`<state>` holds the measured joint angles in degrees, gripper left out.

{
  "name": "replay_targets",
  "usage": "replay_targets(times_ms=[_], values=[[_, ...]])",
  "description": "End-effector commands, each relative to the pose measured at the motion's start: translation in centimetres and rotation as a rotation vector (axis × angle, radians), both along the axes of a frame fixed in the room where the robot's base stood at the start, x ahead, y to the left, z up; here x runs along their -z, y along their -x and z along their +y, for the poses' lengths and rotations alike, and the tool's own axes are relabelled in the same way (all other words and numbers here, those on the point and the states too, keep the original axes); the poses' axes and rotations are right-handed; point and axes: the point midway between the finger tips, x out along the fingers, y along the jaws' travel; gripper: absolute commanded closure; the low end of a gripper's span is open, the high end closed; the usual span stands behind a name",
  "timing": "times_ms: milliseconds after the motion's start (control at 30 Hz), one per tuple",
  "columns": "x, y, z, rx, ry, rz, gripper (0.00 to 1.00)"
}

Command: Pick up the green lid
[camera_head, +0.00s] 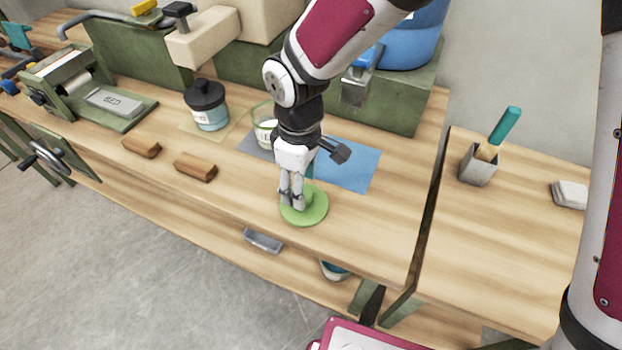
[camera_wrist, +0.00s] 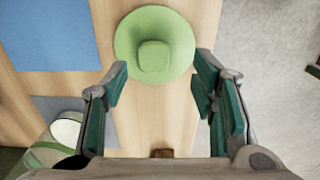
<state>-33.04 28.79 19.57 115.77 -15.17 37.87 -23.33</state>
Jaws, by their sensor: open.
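The green lid (camera_head: 304,212) is a round disc lying on the wooden workbench, close to its front edge. In the wrist view the lid (camera_wrist: 154,40) shows from above with a squarish raised knob in its middle. My gripper (camera_head: 292,205) points down just over the lid. In the wrist view my gripper (camera_wrist: 158,75) is open, its teal-padded fingers to either side below the knob, with nothing between them. In the head view the fingers hide part of the lid and its knob. I cannot tell the exact height of the fingertips above the lid.
A blue sheet (camera_head: 347,163) lies behind the lid. An open jar (camera_head: 264,128) stands behind my gripper. A dark-lidded jar (camera_head: 207,107) and two wooden blocks (camera_head: 196,167) are to the left. A brush holder (camera_head: 478,164) stands on the right table, past a gap.

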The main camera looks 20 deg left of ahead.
Motion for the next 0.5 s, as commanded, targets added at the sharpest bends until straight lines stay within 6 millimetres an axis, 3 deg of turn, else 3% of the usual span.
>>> replay_targets(times_ms=[167,500], values=[[1.1,-0.1,-0.1,0.001,0.002,0.001,0.48],[5.3,-0.7,0.0,-0.001,0.002,0.001,0.48]])
